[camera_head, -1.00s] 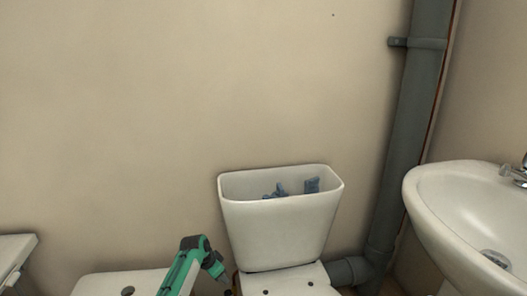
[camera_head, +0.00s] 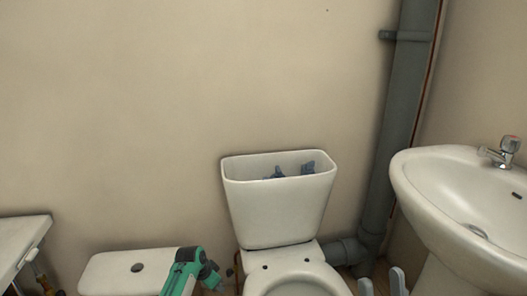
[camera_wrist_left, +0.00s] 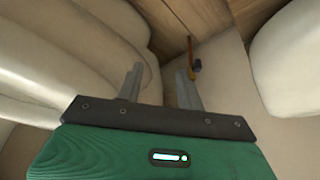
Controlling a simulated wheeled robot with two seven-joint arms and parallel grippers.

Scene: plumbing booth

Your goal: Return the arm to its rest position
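My left arm shows as a green link (camera_head: 184,272) at the bottom of the head view, left of the toilet. Its dark wrist end points down and right. In the left wrist view my left gripper (camera_wrist_left: 160,70) has its two grey fingers apart, with nothing between them. My right gripper (camera_head: 382,280) shows only as two light grey fingertips at the bottom edge of the head view, right of the toilet bowl. They stand apart and look empty.
An open white cistern (camera_head: 278,213) holds blue fittings (camera_head: 308,168) behind the toilet bowl (camera_head: 300,283). A white lid (camera_head: 108,276) lies left. A sink (camera_head: 440,200) and grey pipe (camera_head: 392,130) stand right. A bench (camera_head: 22,236) is far left.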

